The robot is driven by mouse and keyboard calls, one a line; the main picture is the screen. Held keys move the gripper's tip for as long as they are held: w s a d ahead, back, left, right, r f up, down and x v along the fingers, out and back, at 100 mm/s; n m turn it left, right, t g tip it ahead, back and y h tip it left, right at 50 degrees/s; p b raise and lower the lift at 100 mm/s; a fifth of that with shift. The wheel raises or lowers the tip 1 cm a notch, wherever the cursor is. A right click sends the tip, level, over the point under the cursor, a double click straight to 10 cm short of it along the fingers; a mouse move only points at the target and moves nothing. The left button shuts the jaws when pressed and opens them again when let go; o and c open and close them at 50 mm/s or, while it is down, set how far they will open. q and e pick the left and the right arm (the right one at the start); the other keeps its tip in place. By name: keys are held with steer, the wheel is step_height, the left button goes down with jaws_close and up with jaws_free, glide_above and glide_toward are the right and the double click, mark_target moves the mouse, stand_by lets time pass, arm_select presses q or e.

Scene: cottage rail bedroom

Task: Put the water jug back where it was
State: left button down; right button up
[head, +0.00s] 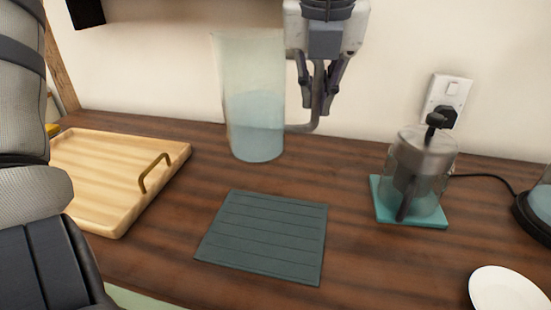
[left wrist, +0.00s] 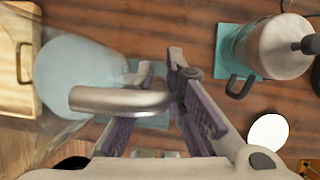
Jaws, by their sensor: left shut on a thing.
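The water jug (head: 253,100) is a tall clear jug with pale blue water in its lower part. It is upright in the head view, behind the dark grey-green mat (head: 262,240). My left gripper (head: 318,95) points down at the jug's right side and is shut on its grey handle (head: 303,127). In the left wrist view the jug (left wrist: 75,75) is on the left, with its handle (left wrist: 115,98) reaching to the gripper (left wrist: 165,72). I cannot tell whether the jug's base touches the counter. The mat is bare. My right gripper is not in view.
A wooden tray (head: 110,208) with a metal handle lies left on the wooden counter (head: 350,255). A French press (head: 420,170) stands on a teal coaster (head: 430,222) at right. A white plate (head: 505,290) lies front right. A socket (head: 447,98) is on the wall.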

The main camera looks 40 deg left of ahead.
arm_select(q)
steer(key=w+a+f, duration=0.8)
steer(key=w+f, duration=0.4)
steer(key=shift+f, duration=0.15)
steer(key=shift+f, duration=0.15)
steer(key=c, duration=1.9)
jaws_free()
steer(key=shift+s+f, duration=0.1)
steer(key=shift+o, duration=1.1)
steer(key=v, duration=1.2)
